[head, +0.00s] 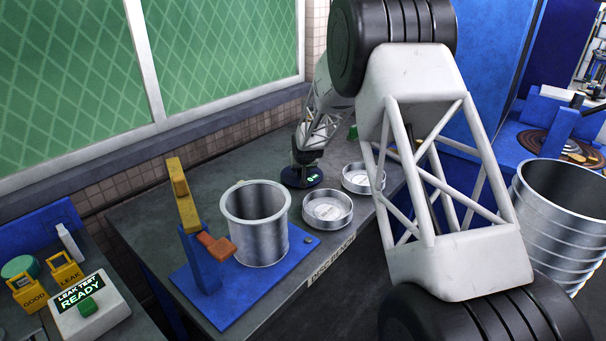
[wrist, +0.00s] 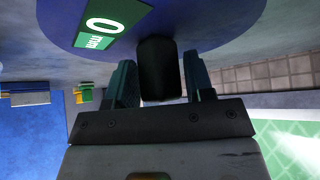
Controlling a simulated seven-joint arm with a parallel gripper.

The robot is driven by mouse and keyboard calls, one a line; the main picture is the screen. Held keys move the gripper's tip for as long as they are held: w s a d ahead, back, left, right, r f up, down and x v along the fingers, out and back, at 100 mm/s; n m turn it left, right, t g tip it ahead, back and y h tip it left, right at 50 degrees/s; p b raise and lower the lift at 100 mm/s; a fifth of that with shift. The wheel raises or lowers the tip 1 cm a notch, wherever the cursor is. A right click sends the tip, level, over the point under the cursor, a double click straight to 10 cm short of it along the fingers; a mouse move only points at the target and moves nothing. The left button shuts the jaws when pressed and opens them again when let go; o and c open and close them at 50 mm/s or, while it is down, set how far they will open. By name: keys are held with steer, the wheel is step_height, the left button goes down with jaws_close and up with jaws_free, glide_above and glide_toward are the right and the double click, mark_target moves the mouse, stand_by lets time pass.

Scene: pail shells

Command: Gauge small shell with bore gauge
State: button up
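The bore gauge (head: 301,177) is a dark blue disc with a green display; it appears to stand on the bench by the window wall. In the wrist view the gauge disc (wrist: 190,20) fills the top, its display reading 0, with a black upright grip toward me. My gripper (head: 305,158) is over it, and in the wrist view its teal fingers (wrist: 160,80) stand either side of the black grip. I cannot tell whether they press on it. A silver open-topped shell (head: 262,238) stands upright on a blue plate; I cannot tell whether it is the small one.
A yellow and blue stand (head: 203,256) with an orange arm is beside the shell. Nested shells (head: 560,232) stand right. A leak test box (head: 95,318) reads READY, left. My arm hides part of the bench.

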steer(key=shift+c, duration=1.3)
steer(key=shift+r, duration=0.1)
steer(key=shift+r, duration=3.4)
steer(key=shift+r, duration=0.1)
steer(key=shift+s+a+r, duration=0.1)
steer(key=shift+s+a, duration=0.1)
steer(key=s+a+r, duration=0.4)
steer(key=s+r, duration=0.2)
steer(key=s, duration=0.5)
steer(key=s+a+r, duration=0.5)
steer(key=s+r, duration=0.1)
steer(key=s, duration=0.6)
steer(key=s+a+r, duration=0.5)
steer(key=s, duration=0.7)
steer(key=shift+a+r, duration=0.25)
steer(key=shift+r, duration=0.15)
